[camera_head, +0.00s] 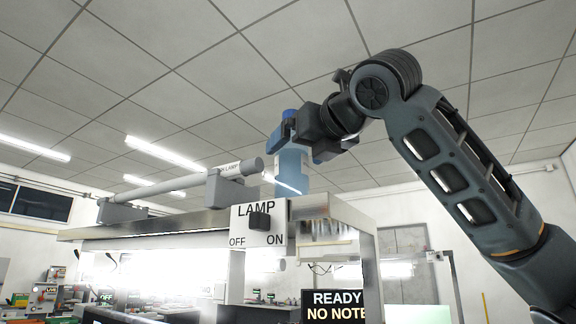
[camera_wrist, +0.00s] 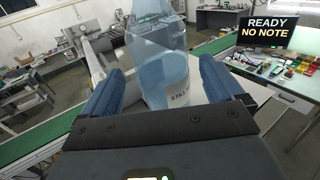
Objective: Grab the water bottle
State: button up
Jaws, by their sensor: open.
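The water bottle (camera_head: 291,168) is blue and see-through and stands upright on top of the lamp frame. In the wrist view the bottle (camera_wrist: 160,55) is between the two blue finger pads, with part of a label showing near its lower end. My gripper (camera_wrist: 160,88) is open, with one finger on each side of the bottle. In the head view my gripper (camera_head: 298,130) is at the bottle's upper part and hides some of it. I cannot tell whether either pad touches the bottle.
The lamp frame's metal top (camera_head: 180,222) carries a switch box marked LAMP (camera_head: 258,224) and a grey tube (camera_head: 205,177) left of the bottle. A dark screen reading READY NO NOTE (camera_head: 336,305) is below.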

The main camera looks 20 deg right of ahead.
aim_at(288, 156)
jog(key=w+p, duration=0.1)
jog(key=w, duration=0.1)
jog(key=w+p, duration=0.1)
jog(key=w, duration=0.2)
jog(key=shift+a+r, duration=0.1)
jog(key=shift+r, duration=0.1)
jog(key=c, duration=1.3)
jog(key=shift+r, duration=0.1)
